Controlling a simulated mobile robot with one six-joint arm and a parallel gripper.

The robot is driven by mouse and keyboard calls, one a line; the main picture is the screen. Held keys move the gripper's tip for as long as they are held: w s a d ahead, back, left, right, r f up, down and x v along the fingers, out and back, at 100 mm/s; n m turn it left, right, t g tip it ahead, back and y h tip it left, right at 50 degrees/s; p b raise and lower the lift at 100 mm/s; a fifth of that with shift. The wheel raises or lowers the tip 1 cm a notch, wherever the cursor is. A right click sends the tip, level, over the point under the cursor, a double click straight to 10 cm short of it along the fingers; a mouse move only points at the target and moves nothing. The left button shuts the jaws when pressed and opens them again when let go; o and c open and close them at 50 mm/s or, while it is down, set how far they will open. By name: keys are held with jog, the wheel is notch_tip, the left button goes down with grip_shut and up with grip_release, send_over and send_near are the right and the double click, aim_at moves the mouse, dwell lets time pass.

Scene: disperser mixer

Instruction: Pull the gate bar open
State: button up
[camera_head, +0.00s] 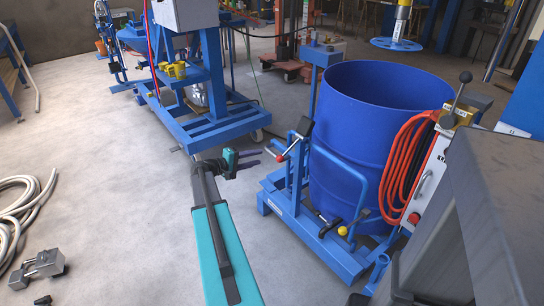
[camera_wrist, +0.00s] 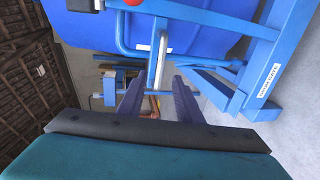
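The gate bar appears to be the bent blue tube (camera_head: 357,172) across the front of the blue drum (camera_head: 345,125) in the head view. A blue tube loop (camera_wrist: 121,35) also shows in the wrist view, in front of the drum (camera_wrist: 195,38).
The blue base frame (camera_head: 320,235) carries the drum. Red hose (camera_head: 402,165) and a grey cabinet (camera_head: 490,190) are at right. A blue machine stand (camera_head: 225,120) is behind my gripper.

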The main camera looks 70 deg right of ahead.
aim_at(273, 154)
jog(key=x, duration=1)
